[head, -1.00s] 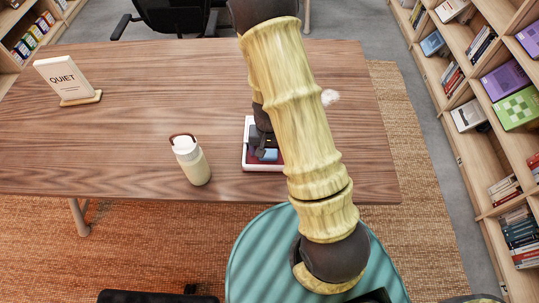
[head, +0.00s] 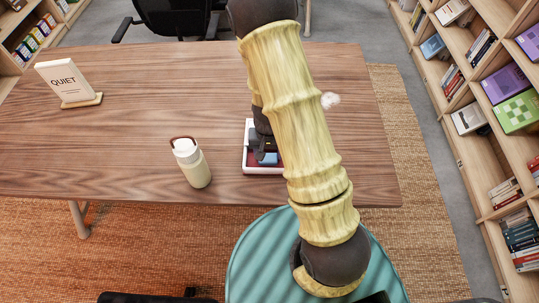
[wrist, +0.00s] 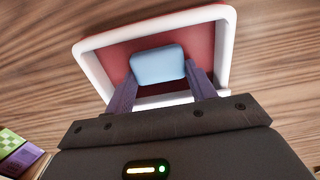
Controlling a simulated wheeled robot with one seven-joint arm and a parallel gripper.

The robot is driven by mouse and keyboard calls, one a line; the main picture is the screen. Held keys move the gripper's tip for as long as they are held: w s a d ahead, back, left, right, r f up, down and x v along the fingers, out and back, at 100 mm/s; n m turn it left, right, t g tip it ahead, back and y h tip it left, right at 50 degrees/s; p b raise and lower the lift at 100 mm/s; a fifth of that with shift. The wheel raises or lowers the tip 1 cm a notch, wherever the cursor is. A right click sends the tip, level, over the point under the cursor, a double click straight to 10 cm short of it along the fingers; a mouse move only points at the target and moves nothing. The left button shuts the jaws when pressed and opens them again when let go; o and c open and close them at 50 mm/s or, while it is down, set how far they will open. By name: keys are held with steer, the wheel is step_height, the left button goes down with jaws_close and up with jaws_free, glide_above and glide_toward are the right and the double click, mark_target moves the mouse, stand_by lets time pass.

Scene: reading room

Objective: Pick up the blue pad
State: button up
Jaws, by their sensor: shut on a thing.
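The blue pad (wrist: 158,65) is a small light-blue rounded block. In the wrist view it sits between the two dark purple fingers of my gripper (wrist: 160,84), which are shut on it. Behind it is a white-rimmed tray (wrist: 222,50) with a red floor. In the head view the blue pad (head: 268,158) shows at the tip of my gripper (head: 266,152), within the outline of the tray (head: 246,160). My arm hides the right part of the tray. I cannot tell whether the pad touches the tray floor.
A cream bottle (head: 192,165) with a dark loop stands left of the tray on the wooden table (head: 120,130). A QUIET sign (head: 68,82) stands at the far left. A crumpled white object (head: 330,100) lies right of my arm. Bookshelves (head: 480,120) line the right side.

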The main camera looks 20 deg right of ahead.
mark_target(269, 155)
step_height(269, 155, up, 10)
steer(key=p, duration=0.2)
steer(key=o, duration=0.4)
steer(key=shift+d, duration=0.1)
steer(key=c, duration=0.3)
steer(key=w+f+n+p, duration=0.1)
steer(key=w, duration=0.1)
steer(key=w+f+n+p, duration=0.1)
steer(key=w, duration=0.1)
steer(key=w+f+n+p, duration=0.1)
steer(key=w+p, duration=0.1)
steer(key=w, duration=0.1)
steer(key=shift+d+f+n, duration=0.2)
steer(key=shift+f+n, duration=0.1)
steer(key=shift+f, duration=0.1)
steer(key=shift+w+d+f, duration=0.1)
steer(key=shift+d, duration=0.1)
steer(key=shift+a, duration=0.3)
steer(key=shift+s, duration=0.25)
